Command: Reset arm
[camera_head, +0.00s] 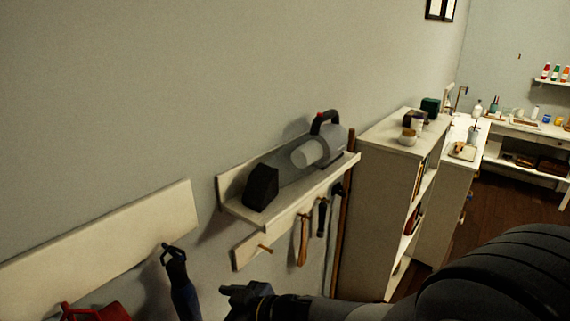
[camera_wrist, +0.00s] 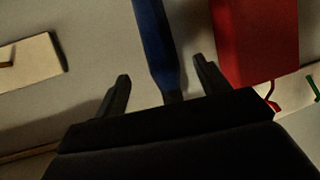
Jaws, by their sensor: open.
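My gripper (camera_head: 247,297) is at the lower middle of the head view, in front of the wall, with my dark arm coming in from the lower right. In the wrist view its two fingers (camera_wrist: 161,80) stand apart with nothing visibly gripped. A long blue object (camera_wrist: 155,40) runs down between the fingers in that view; whether it is touched cannot be told. In the head view the blue object (camera_head: 182,288) hangs by a loop at the wall board, left of my gripper and apart from it.
A red object (camera_head: 95,314) is at the lower left; a red object (camera_wrist: 255,35) shows right of the fingers. A wall shelf (camera_head: 340,172) holds a handheld vacuum-like device (camera_head: 300,158), with tools hanging below. A white bookcase (camera_head: 378,185) stands right. Wall above is bare.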

